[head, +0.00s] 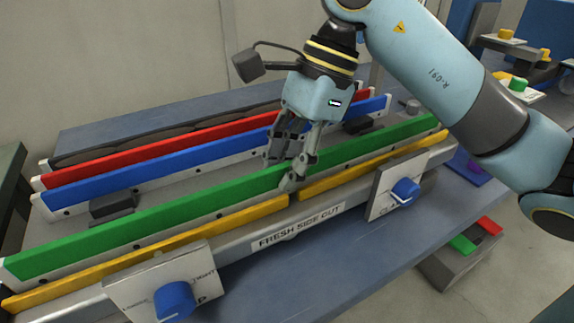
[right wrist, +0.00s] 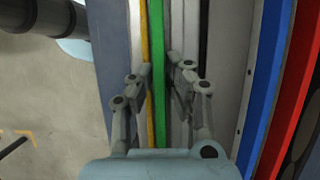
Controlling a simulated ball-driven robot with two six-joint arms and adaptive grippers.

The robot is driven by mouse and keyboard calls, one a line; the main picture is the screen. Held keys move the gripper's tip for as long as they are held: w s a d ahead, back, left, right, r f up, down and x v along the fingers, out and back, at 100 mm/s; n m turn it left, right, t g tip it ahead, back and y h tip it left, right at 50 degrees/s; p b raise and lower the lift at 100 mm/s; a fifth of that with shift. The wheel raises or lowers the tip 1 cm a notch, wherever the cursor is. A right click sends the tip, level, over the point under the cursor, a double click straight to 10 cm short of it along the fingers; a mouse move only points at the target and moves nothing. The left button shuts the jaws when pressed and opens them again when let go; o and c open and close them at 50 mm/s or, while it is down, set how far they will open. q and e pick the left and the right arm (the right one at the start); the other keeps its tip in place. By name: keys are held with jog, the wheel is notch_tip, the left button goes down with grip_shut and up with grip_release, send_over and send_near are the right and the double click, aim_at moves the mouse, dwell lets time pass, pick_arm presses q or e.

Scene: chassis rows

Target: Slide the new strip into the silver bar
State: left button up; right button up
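A long green strip (head: 130,218) runs diagonally along a silver bar (head: 155,237). A yellow strip (head: 200,223) lies in front of it, with a break near my right gripper (head: 284,170). That gripper points down over the green strip, one finger in front and one behind. It also shows in the right wrist view (right wrist: 160,66), where the green strip (right wrist: 156,110) passes between the fingers with a narrow gap visible on one side. The fingers look parted, not clamped. Which strip is the new one is not marked. My left gripper is out of view.
Blue (head: 130,180) and red (head: 120,158) strips stand on a bar behind. Two plates with blue knobs (head: 174,300) (head: 404,191) stand at the front, beside a label (head: 298,226) reading "FRESH SIDE OUT". A grey block (head: 112,205) sits between the bars.

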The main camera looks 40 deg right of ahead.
jog(key=o, duration=0.5)
jog(key=v, duration=1)
jog(key=shift+d+r, duration=0.15)
jog(key=shift+d, duration=0.1)
jog(key=shift+s+d+r, duration=0.1)
jog(key=shift+d+r, duration=0.05)
jog(key=shift+r, duration=0.55)
